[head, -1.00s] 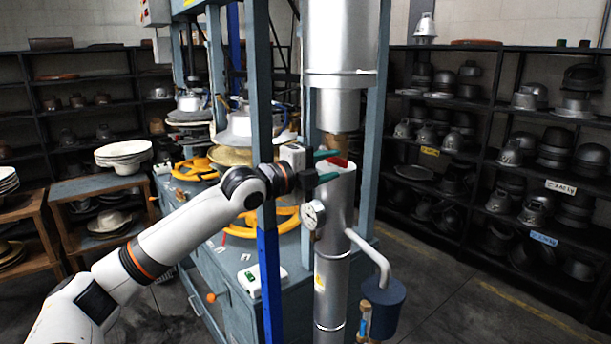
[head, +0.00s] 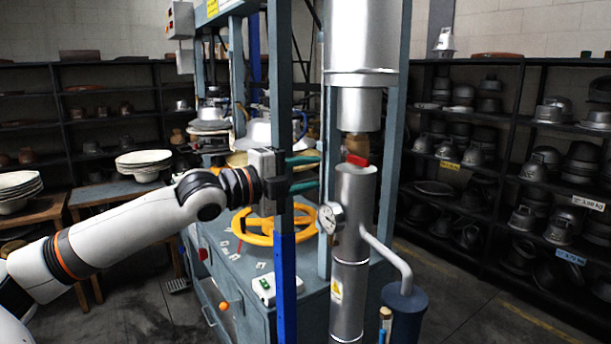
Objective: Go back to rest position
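My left gripper (head: 306,172) is in the middle of the head view, its arm coming in from the left. Its two green fingers stand apart with nothing seen between them, so it is open. It overlaps the blue-grey post of the hat press (head: 281,70) in the picture. A small red piece (head: 357,160) shows at the top of the silver cylinder (head: 352,220), just right of the fingertips and apart from them. My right gripper is not in view.
Yellow handwheels (head: 262,228) sit on the press bench below the gripper. A pressure gauge (head: 330,217) juts from the cylinder. Dark shelves (head: 512,61) with metal hat moulds stand right. A wooden table (head: 100,190) with stacked pale moulds stands left. Floor shows at the lower right.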

